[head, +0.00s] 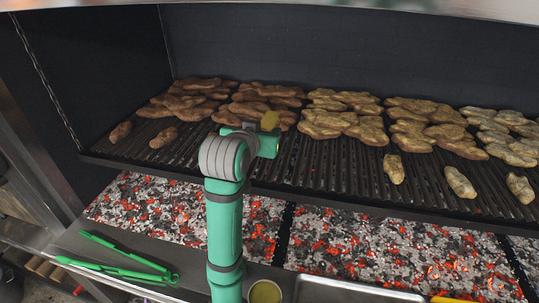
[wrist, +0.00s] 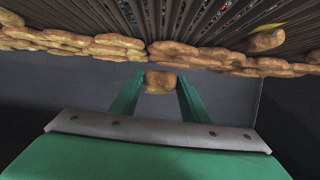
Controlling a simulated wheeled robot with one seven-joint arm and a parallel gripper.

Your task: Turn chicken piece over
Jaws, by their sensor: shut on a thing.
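My gripper (wrist: 161,84) is shut on a small chicken piece (wrist: 162,77), which sits between the two green fingers in the wrist view. My fingers are mostly hidden there behind the wrist. Two browned small pieces (head: 120,132) (head: 163,138) lie on the left of the grate (head: 320,165). Paler small pieces (head: 393,168) (head: 460,182) (head: 520,188) lie toward the right front.
Larger pieces (head: 345,122) lie in clusters along the back of the grate. Glowing coals (head: 375,240) lie below its front edge. Green tongs (head: 130,262), a small cup (head: 265,291) and a metal tray (head: 350,292) are on the front ledge. The grate's front middle is bare.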

